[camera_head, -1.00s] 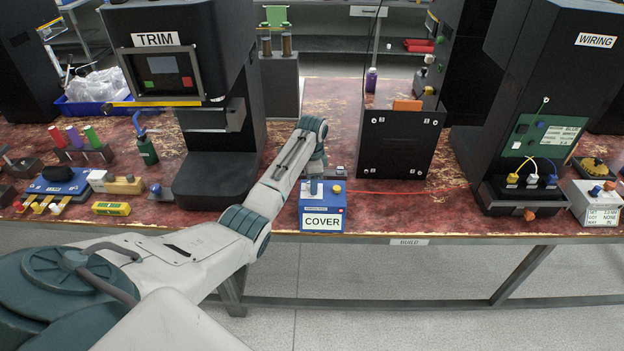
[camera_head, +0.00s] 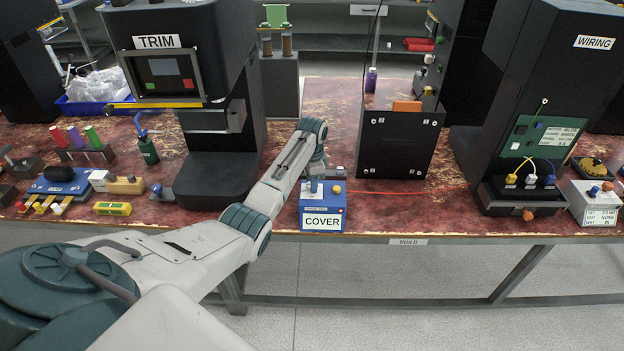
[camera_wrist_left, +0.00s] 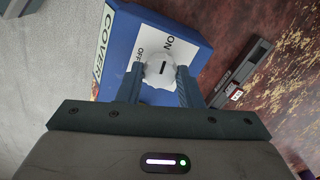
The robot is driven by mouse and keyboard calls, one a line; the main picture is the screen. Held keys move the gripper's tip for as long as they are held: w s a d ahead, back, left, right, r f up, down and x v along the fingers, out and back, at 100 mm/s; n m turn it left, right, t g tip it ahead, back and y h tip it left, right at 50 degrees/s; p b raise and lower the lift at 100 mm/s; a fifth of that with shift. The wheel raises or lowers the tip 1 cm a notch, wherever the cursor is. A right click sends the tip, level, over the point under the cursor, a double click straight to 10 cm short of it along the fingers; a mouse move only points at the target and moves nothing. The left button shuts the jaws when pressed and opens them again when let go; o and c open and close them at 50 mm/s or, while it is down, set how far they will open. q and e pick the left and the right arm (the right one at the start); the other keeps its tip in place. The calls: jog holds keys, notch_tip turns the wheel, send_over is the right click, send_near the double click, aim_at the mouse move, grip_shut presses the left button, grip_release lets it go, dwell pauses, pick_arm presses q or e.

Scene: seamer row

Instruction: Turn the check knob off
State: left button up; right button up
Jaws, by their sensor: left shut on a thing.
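A blue box labelled COVER (camera_head: 322,222) stands at the front edge of the bench. In the left wrist view the blue box (camera_wrist_left: 203,25) has a white plate marked ON and OFF. A pale round knob (camera_wrist_left: 158,78) with a short black mark sits on that plate. My left gripper (camera_wrist_left: 159,84) is shut on the knob, one finger on each side. In the head view my left gripper (camera_head: 314,187) comes down onto the top of the box, and its arm and fingers hide the knob there. My right gripper is not in view.
The black TRIM machine (camera_head: 215,178) stands left of the box. A yellow button (camera_head: 337,189) sits on the box's right. The red bench right of the box is mostly clear.

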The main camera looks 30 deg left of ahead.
pick_arm(q)
jog(key=n+p, duration=0.2)
jog(key=n, duration=0.1)
jog(key=shift+r+p, duration=0.25)
jog(key=shift+p, duration=0.1)
jog(key=n+p, duration=0.2)
jog(key=n, duration=0.3)
jog(key=shift+p, duration=0.3)
jog(key=n+p, duration=0.1)
jog(key=n, duration=0.2)
jog(key=shift+f+n+p, duration=0.1)
jog(key=shift+n+p, duration=0.2)
jog(key=n+p, duration=0.1)
jog(key=n, duration=0.2)
jog(key=shift+n, duration=0.9)
jog(key=shift+p, duration=0.3)
jog(key=shift+f+n, duration=0.1)
jog(key=shift+n, duration=0.2)
jog(key=o, duration=1)
jog(key=shift+c, duration=0.2)
